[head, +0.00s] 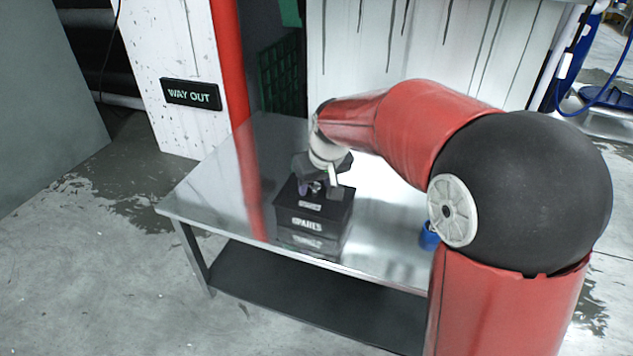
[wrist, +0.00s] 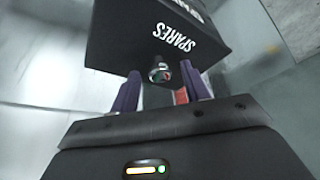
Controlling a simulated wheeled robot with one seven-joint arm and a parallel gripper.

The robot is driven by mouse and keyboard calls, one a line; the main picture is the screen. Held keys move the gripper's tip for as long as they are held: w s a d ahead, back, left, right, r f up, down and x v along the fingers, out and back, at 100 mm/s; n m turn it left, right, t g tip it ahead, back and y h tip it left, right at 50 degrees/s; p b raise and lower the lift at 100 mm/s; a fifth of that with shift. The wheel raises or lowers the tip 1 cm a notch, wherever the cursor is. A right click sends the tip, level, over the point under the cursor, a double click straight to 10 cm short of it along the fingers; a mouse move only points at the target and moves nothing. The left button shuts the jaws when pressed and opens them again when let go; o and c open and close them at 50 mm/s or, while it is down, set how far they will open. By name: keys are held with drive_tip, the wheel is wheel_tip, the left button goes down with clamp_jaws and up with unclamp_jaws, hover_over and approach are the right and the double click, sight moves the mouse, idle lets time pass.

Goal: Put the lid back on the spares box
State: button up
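The spares box (head: 312,222) is black with white SPARES lettering and stands on the metal table. A dark top with a small pale label, which looks like the lid (head: 327,207), is at the top of the box; I cannot tell if it is fully seated. A small round metallic knob (wrist: 160,73) shows by the box's top edge in the wrist view. My gripper (head: 318,186) is over the box top, fingers down. In the wrist view its two purple-dark fingers (wrist: 161,85) stand either side of the knob, with gaps visible. The box's lettering (wrist: 174,37) appears upside down there.
The metal table (head: 385,235) has bare room left of the box and to its right. A blue object (head: 429,238) stands near the table's front right, partly hidden by my arm. A red post (head: 231,60) and a WAY OUT sign (head: 191,94) are behind.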

drive_tip(key=shift+r, duration=0.4)
drive_tip(key=p+v, duration=0.1)
drive_tip(key=v, duration=1)
drive_tip(key=shift+r+p, duration=0.25)
drive_tip(key=shift+p, duration=0.15)
drive_tip(key=s+d+f+m, duration=0.1)
drive_tip(key=s+d, duration=0.3)
drive_tip(key=s, duration=0.3)
drive_tip(key=s+d+f+m+t+h, duration=0.1)
drive_tip(key=s+d+f+m, duration=0.1)
drive_tip(key=s+d, duration=0.3)
drive_tip(key=s+d+f+m+h, duration=0.1)
drive_tip(key=s+d, duration=0.3)
drive_tip(key=s, duration=0.6)
drive_tip(key=shift+s+d+f+m, duration=0.35)
drive_tip(key=shift+s+m, duration=0.05)
drive_tip(key=shift+m, duration=0.1)
wheel_tip(320, 180, up, 4)
drive_tip(key=p, duration=0.4)
drive_tip(key=shift+r, duration=0.15)
